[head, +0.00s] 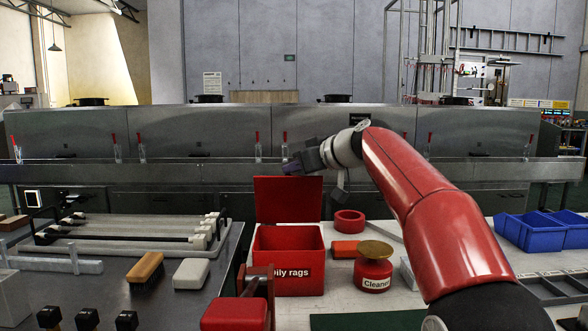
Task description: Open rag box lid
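The red rag box (290,277), labelled "Oily rags" with its first letter covered, stands on the white work surface near the middle of the head view. Its red lid (287,200) stands up at the back edge, and the box's mouth is uncovered. My gripper (292,165) is above the lid's top edge in the picture, pointing left. I see no clear contact between it and the lid. Its fingertips are small and dark, so their opening does not show.
A brush (146,270) lies left; blue bins (535,231) stand far right.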

